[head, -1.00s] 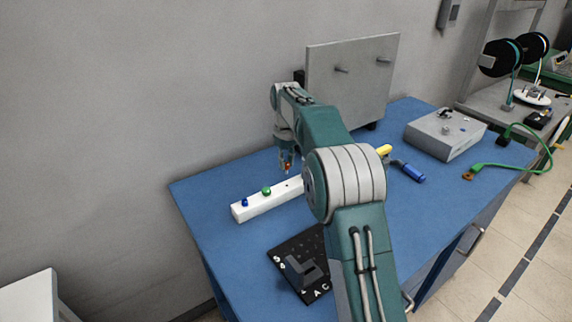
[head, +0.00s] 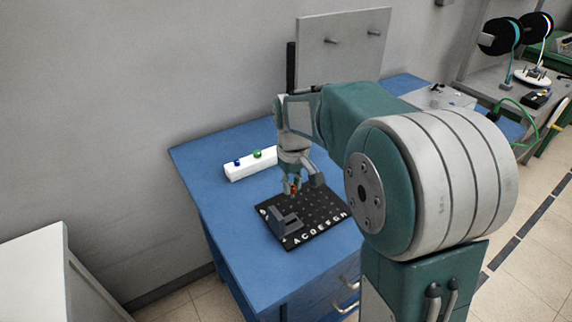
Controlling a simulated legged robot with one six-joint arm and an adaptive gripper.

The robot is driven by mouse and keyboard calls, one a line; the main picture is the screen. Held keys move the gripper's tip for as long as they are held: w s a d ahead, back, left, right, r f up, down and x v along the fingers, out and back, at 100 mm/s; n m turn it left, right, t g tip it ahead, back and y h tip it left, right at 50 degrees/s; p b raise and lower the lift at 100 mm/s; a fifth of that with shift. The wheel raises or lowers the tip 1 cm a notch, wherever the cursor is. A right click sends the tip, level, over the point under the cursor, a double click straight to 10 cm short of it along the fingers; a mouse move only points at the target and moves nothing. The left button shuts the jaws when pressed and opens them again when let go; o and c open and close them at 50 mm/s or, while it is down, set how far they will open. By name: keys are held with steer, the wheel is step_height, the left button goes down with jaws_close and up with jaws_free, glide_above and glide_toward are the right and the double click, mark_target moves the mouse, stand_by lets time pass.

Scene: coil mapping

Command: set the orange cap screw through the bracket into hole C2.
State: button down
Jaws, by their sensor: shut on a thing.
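My gripper (head: 293,188) is shut on the orange cap screw (head: 294,190), of which only a small orange patch shows between the fingers. Hole C2 cannot be made out; the bracket hides some of the holes there.
A white block (head: 238,172) holding a blue screw (head: 238,162) and a green screw (head: 257,154) lies behind on the blue table (head: 200,165). A grey upright panel (head: 345,50) stands at the back. The table's left side is clear.

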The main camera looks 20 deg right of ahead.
mark_target(294, 220)
steer(key=shift+s+f, duration=0.3)
steer(key=shift+f, duration=0.35)
steer(key=shift+s+f, duration=0.3)
steer(key=shift+f, duration=0.3)
steer(key=shift+s+f, duration=0.3)
steer(key=shift+f, duration=0.35)
steer(key=shift+s+f, duration=0.1)
steer(key=shift+f, duration=0.05)
steer(key=shift+f, duration=0.95)
steer(key=shift+f, duration=0.95)
steer(key=m, duration=0.5)
steer(key=c, duration=0.5)
jaws_free()
